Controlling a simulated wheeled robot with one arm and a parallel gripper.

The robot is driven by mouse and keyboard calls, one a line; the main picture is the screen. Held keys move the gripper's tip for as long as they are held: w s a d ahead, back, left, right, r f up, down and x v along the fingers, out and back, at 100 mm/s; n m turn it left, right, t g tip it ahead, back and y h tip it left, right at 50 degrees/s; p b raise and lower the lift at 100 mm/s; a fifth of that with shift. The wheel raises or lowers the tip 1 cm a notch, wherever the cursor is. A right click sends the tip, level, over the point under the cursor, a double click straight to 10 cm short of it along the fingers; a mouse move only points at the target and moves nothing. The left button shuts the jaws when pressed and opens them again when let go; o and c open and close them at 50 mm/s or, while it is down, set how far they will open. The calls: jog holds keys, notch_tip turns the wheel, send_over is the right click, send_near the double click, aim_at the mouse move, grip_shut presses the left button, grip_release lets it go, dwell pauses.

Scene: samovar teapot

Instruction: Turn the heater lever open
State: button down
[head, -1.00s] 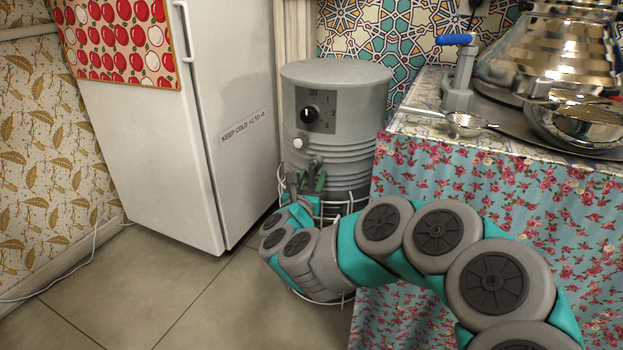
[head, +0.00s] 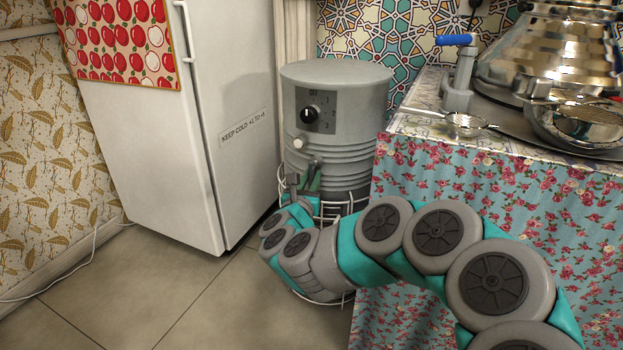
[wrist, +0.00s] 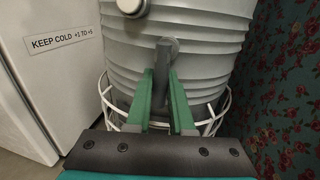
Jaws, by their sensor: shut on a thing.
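The heater (head: 340,100) is a grey ribbed cylinder between the fridge and the cloth-covered table. A black dial (head: 311,114) and a pale round knob (head: 299,143) are on its front. Below them is the grey heater lever (head: 314,164), partly hidden by my gripper. In the wrist view, the lever (wrist: 166,58) hangs down from a round pivot between the two green fingers of my gripper (wrist: 161,76). My gripper is shut on the lever, with its fingers on either side of it.
A white wire frame (wrist: 213,115) surrounds the heater's lower part, close to my fingers. The white fridge (head: 165,120) stands to the left. The table with flowered cloth (head: 480,200) is close on the right. Open tiled floor (head: 130,290) lies at the front left.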

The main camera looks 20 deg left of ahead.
aim_at(331, 164)
jog(key=n+p, duration=0.2)
jog(key=d+r+n+g+h+p, duration=0.1)
jog(key=n+p, duration=0.1)
jog(key=n, duration=0.1)
jog(key=d+n+p, duration=0.1)
jog(key=n+p, duration=0.1)
jog(key=n, duration=0.1)
jog(key=shift+s+d+r, duration=0.1)
jog(key=shift+d+r, duration=0.05)
jog(key=shift+r, duration=0.05)
jog(key=n+p, duration=0.2)
jog(key=p, duration=0.1)
jog(key=r+n+g+h+p, duration=0.1)
jog(key=n, duration=0.1)
jog(key=shift+d+p, duration=0.35)
jog(key=n+p, duration=0.1)
jog(key=n+h+p, duration=0.1)
jog(key=shift+d+r+n+p, duration=0.1)
jog(key=shift+r+n+p, duration=0.2)
jog(key=shift+r+p, duration=0.1)
jog(key=shift+n+p, duration=0.45)
jog(key=shift+n, duration=0.05)
jog(key=shift+h, duration=0.3)
jog(key=c, duration=0.8)
grip_release()
